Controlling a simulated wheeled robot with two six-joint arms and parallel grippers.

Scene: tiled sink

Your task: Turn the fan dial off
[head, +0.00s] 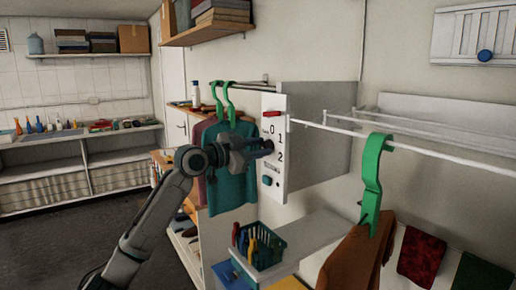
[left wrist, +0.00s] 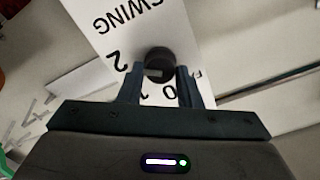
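The fan dial (left wrist: 159,62) is a dark round knob with a small pale mark on its face. It sits on a white control panel (head: 278,186) with the numbers 0, 1 and 2 printed beside it. My left gripper (head: 264,146) is at the panel, next to these numbers. In the head view the gripper mostly hides the dial. Which number the mark points to is not clear. My right gripper is not in view.
A teal knob (head: 267,181) is lower on the panel, below the swing label. Shirts (head: 233,180) hang left of it. A green hanger (head: 372,175) hangs from the white rail (head: 440,150) at right. A dark basket (head: 266,258) stands on a shelf below.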

